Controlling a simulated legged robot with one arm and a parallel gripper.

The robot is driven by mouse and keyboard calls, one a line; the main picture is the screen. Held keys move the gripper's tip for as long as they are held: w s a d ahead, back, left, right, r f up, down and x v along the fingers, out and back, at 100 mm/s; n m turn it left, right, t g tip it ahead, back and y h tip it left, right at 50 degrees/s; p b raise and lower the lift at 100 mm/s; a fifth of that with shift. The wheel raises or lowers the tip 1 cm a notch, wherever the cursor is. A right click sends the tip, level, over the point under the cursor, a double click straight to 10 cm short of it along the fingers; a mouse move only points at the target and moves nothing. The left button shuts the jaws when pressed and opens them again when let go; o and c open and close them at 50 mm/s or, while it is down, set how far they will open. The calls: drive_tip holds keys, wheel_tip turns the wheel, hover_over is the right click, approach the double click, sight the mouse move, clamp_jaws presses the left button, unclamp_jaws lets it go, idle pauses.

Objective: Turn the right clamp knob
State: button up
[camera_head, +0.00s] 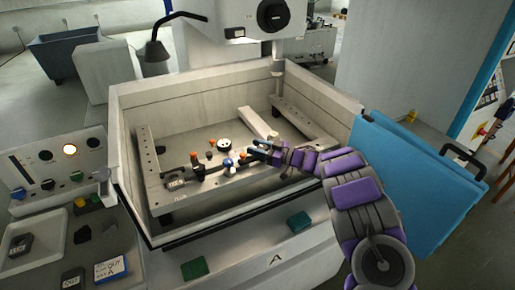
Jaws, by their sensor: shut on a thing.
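The worktank (141,108) is an open pale box with a metal work frame inside. My gripper (254,149) reaches in from the right, low over the frame. It is shut on what seems to be the right clamp knob (243,156), a small dark and orange part at the fingertips; the fingers hide much of it. A similar left clamp knob (195,158) stands to the left. A blue and white round part (228,163) lies between them. The knob's turn angle is too small to tell.
A round white part (224,144) and a pale bar (258,122) lie behind. The machine head (250,18) hangs above the back wall. A blue door (408,170) stands at right. A control panel (50,165) and labelled tray (40,262) are at left.

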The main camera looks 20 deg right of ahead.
drive_tip(key=shift+r+m+t+h+p, duration=0.1)
drive_tip(key=shift+m+t+h+p, duration=0.4)
drive_tip(key=shift+h+p, duration=0.1)
drive_tip(key=shift+w+d+m+t+h+p, duration=0.1)
drive_tip(key=shift+m+t+h+p, duration=0.55)
drive_tip(key=shift+h, duration=0.3)
drive_tip(key=shift+w+d+m+t+h+p, duration=0.1)
drive_tip(key=shift+m+t+h+p, duration=0.3)
drive_tip(key=shift+m+h, duration=0.45)
drive_tip(key=shift+d+m+t+h, duration=0.2)
drive_tip(key=shift+m+h, duration=0.35)
drive_tip(key=shift+h, duration=0.4)
drive_tip(key=shift+d+m+t+h, duration=0.1)
drive_tip(key=shift+m+t+h, duration=0.15)
drive_tip(key=shift+m+h, duration=0.55)
drive_tip(key=shift+d+m+t+h, duration=0.1)
drive_tip(key=shift+m+t+h, duration=0.2)
drive_tip(key=shift+h, duration=0.85)
drive_tip(key=o, duration=1)
drive_tip(key=shift+w+d, duration=0.1)
drive_tip(key=shift+o, duration=0.3)
